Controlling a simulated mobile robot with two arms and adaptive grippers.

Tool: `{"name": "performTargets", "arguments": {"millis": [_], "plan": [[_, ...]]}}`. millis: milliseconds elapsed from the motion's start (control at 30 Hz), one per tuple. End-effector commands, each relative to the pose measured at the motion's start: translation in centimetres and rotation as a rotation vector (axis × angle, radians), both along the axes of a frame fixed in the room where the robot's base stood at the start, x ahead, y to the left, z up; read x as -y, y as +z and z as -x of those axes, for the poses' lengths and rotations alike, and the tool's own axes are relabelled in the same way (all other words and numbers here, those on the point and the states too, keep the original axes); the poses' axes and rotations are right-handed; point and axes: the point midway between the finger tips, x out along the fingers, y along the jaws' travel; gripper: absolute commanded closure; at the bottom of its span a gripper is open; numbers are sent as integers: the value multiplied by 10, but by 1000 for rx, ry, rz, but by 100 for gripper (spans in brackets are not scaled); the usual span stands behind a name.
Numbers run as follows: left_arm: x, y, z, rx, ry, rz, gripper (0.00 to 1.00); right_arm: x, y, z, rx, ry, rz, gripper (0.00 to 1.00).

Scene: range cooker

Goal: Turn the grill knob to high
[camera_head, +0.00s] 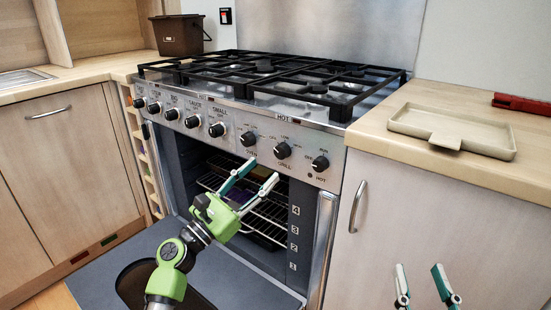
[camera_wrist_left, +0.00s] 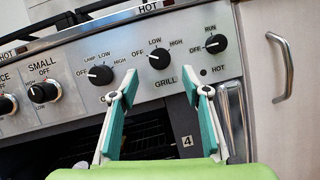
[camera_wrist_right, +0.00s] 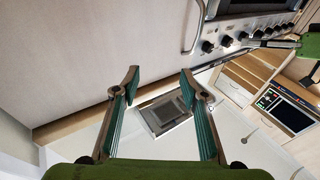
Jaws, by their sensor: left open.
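The grill knob (camera_head: 283,150) is the black middle one of the three knobs at the right end of the cooker's panel. In the left wrist view, the grill knob (camera_wrist_left: 159,58) sits above the GRILL label, its white mark pointing left toward OFF, with LOW at the top and HIGH at the right. My left gripper (camera_head: 262,170) is open and empty just in front of and below it; in the left wrist view its fingertips (camera_wrist_left: 158,84) lie below the knob, one to each side. My right gripper (camera_head: 420,273) is open and empty before the right cabinet.
Other black knobs flank the grill knob, one close on its left (camera_wrist_left: 101,75) and one on its right (camera_wrist_left: 216,44). The oven door (camera_head: 95,285) is open, with racks (camera_head: 268,212) showing inside. A vertical handle (camera_head: 358,207) sticks out from the right cabinet. A beige tray (camera_head: 440,125) lies on the counter.

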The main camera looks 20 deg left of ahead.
Motion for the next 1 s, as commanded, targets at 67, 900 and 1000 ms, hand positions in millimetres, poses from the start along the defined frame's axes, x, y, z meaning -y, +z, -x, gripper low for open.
{"name": "performTargets", "arguments": {"millis": [67, 900, 1000], "plan": [[7, 8, -14, 4, 0, 0, 57, 0, 1, 0, 6, 0, -1, 60], [26, 23, -50, 1, 2, -1, 95, -1, 11, 2, 50, 2, -14, 60], [26, 23, -50, 1, 2, -1, 95, -1, 12, 2, 51, 3, -13, 60]]}}
